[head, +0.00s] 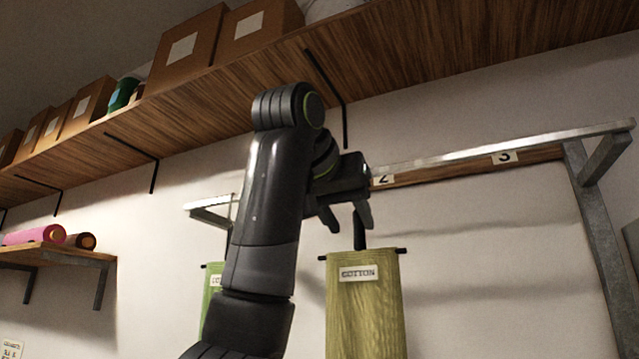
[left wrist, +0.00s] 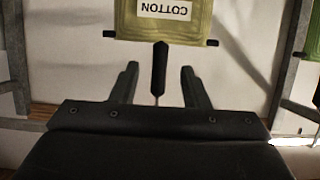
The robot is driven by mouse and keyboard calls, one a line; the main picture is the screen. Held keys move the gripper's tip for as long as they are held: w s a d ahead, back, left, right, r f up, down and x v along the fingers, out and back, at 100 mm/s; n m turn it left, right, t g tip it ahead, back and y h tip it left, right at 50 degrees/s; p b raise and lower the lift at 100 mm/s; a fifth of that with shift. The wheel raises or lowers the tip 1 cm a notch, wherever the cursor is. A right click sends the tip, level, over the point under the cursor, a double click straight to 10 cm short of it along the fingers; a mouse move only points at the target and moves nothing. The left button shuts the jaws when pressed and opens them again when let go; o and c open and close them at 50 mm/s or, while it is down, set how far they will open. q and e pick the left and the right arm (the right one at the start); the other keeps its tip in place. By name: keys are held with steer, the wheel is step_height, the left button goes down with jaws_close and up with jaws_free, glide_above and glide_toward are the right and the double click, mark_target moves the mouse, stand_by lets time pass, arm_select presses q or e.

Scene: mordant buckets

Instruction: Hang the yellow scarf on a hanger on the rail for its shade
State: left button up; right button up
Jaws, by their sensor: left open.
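The yellow scarf (head: 365,310), with a COTTON label, hangs upright from a black hanger (head: 359,238) under the rail (head: 500,150), near the number 2 plate. My left gripper (head: 350,222) is open just above the scarf. In the left wrist view the scarf (left wrist: 190,28) appears upside down, and the dark hanger stem (left wrist: 159,72) stands between the two spread fingers (left wrist: 160,68), with gaps on both sides. The top of the hanger is hidden behind my gripper in the head view. My right gripper is not in view.
A green scarf (head: 212,290) hangs to the left, partly behind my left arm. The rail by the number 3 plate (head: 505,158) is empty, with a metal post (head: 600,250) at its right. A wooden shelf (head: 430,60) with boxes runs above.

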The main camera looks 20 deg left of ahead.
arm_select(q)
steer(key=b+v, duration=0.4)
steer(key=v, duration=0.7)
steer(key=shift+s+r, duration=0.2)
steer(key=shift+s, duration=0.1)
